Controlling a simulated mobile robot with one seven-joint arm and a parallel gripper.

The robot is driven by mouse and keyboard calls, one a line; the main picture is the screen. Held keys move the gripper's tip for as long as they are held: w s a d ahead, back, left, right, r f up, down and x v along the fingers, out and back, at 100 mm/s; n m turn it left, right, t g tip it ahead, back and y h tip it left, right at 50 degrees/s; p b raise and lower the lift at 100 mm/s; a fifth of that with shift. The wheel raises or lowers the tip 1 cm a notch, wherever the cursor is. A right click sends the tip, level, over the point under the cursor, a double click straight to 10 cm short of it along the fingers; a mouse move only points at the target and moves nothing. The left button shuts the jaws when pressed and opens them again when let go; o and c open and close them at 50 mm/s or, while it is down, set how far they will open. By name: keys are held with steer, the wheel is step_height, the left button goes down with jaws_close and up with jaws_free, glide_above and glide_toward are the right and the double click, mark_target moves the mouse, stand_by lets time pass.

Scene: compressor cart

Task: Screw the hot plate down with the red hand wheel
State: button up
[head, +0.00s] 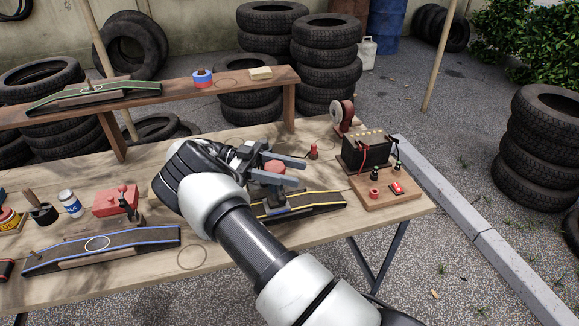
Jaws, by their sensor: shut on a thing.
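My gripper (302,172) is over the middle-right of the wooden table, its two grey fingers around a red hand wheel (275,167). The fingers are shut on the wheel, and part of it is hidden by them. Below the wheel, a small grey-blue block (286,199), which may be the hot plate, stands on a dark, yellow-edged strip (322,202). My arm covers the strip's left part. I cannot tell how closely the block presses on the strip.
A red clamp-like device (112,201) stands to the left, behind a blue-edged strip (130,244). A battery on a wooden board (395,200) is at the right. A wooden shelf (170,90) runs along the back. Some bare tabletop lies at the front.

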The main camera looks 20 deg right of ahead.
steer(key=shift+o, duration=0.2)
steer(key=shift+s+f, duration=0.15)
steer(key=shift+f, duration=0.15)
steer(key=o, duration=1)
steer(key=shift+r, duration=0.1)
steer(key=shift+o, duration=0.2)
steer(key=shift+r, duration=0.1)
